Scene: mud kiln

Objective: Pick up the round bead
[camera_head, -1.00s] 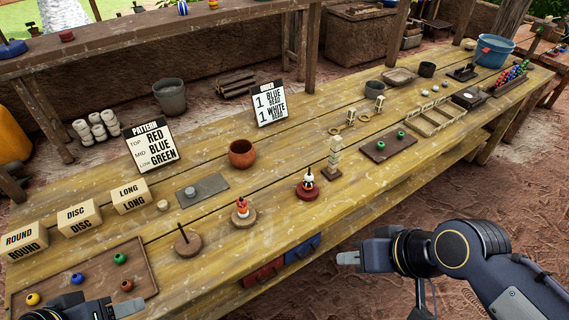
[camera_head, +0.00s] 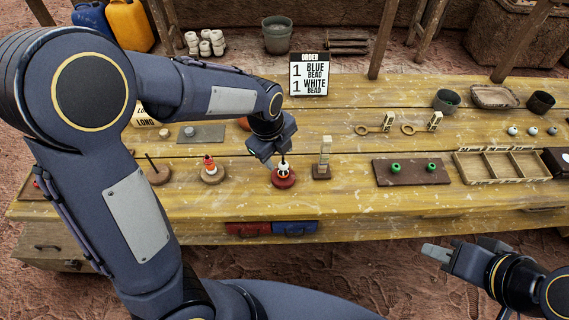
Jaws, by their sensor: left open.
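My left gripper (camera_head: 274,156) is open and points down just above a round red stand (camera_head: 285,181) with a stacked piece on it. That piece shows a white round bead (camera_head: 283,169) with dark and orange parts, and its top is partly hidden by the gripper. I cannot tell whether the fingers touch it. Green round beads (camera_head: 396,168) sit on a dark brown board (camera_head: 412,179) to the right. My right gripper (camera_head: 437,252) is out in front of the table, over the ground, apart from everything; its jaw gap is unclear.
A stack of pale blocks (camera_head: 324,157) stands close to the right of the red stand. A wooden stand with a red-and-white piece (camera_head: 210,168) is to the left. An order card (camera_head: 309,75) stands behind. A divided tray (camera_head: 505,166) is at right. My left arm hides the table's left part.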

